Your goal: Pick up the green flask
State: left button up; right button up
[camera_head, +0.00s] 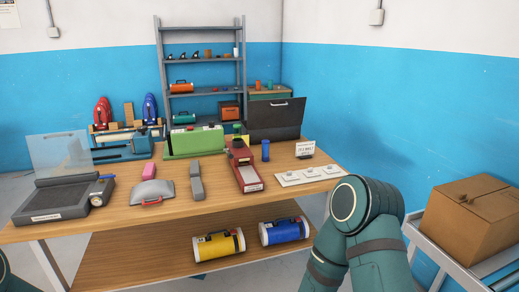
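A small green cylinder (183,118) lies on its side on a lower shelf of the grey rack behind the table. It has a handle on top and looks like the green flask. The green case on the table stands in front of the rack below it. Neither of my grippers is in view. My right arm shows at the lower right, bent, with its gripper hidden or out of frame. Only a sliver of my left arm shows at the left edge.
The wooden table (105,225) bears a green case (195,141), a red device (243,165) and an open dark case (275,119). Yellow (219,244) and blue (284,231) flasks lie on its lower shelf. A cardboard box (472,218) sits on a trolley at right.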

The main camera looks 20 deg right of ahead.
aim_at(237, 128)
jog(key=i+z, duration=0.1)
jog(key=z, duration=0.6)
jog(key=i+j+z, duration=0.15)
jog(key=z, duration=0.2)
jog(key=i+j+z, duration=0.35)
jog(key=j, duration=0.2)
jog(key=i+j+z, duration=0.2)
jog(key=k+j, duration=0.05)
jog(key=j, duration=0.05)
